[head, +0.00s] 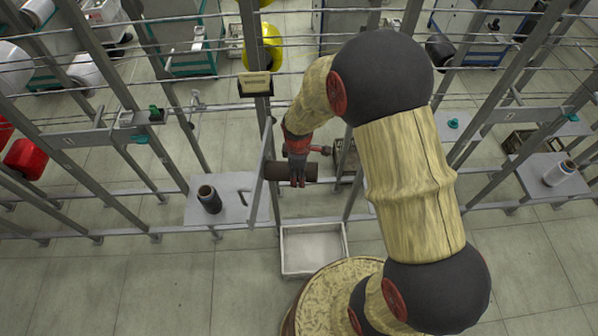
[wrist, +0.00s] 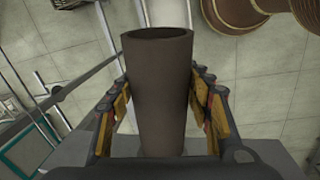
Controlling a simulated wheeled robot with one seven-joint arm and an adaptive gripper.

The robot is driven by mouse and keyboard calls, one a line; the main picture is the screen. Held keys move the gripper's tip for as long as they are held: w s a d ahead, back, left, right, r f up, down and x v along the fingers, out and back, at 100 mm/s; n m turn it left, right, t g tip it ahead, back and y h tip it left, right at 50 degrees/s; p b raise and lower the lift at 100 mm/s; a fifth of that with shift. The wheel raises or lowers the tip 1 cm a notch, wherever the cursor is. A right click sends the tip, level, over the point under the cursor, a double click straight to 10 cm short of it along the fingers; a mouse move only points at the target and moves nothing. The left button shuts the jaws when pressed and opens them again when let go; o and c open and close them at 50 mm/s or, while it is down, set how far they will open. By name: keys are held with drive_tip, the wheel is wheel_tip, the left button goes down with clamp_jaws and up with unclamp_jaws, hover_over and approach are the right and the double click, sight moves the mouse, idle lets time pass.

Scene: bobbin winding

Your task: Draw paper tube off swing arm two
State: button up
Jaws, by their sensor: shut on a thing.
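A dark brown paper tube (head: 275,170) lies level in the head view, its left end close by a grey slanted bar (head: 259,185) of the frame. My gripper (head: 298,178) reaches down from above and is shut on the tube near its right part. In the wrist view the same tube (wrist: 162,95) stands between both fingers of my gripper (wrist: 163,110), its hollow open end showing. I cannot tell whether the tube's left end still sits on a holder of the swing arm. No number two is readable on the arm.
A pale empty tray (head: 313,262) lies below and in front of the tube. Upright posts and rails surround my gripper. Another shelf at the right bears a pale cone (head: 559,173). Open floor lies in front.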

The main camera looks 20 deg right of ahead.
drive_tip(key=shift+r, duration=0.4)
drive_tip(key=shift+c, duration=0.3)
drive_tip(key=s+d+p, duration=0.2)
drive_tip(key=s+d, duration=0.1)
drive_tip(key=d, duration=0.4)
drive_tip(key=shift+s+r, duration=0.35)
idle(0.5)
drive_tip(key=shift+s+d, duration=0.1)
drive_tip(key=s+d+p, duration=0.1)
drive_tip(key=s+d, duration=0.2)
drive_tip(key=d, duration=0.4)
drive_tip(key=shift+s+r, duration=0.3)
drive_tip(key=shift+r, duration=0.05)
idle(0.5)
drive_tip(key=shift+s+d, duration=0.4)
drive_tip(key=shift+d, duration=0.3)
drive_tip(key=shift+w+a+r, duration=0.1)
drive_tip(key=shift+w+r, duration=0.05)
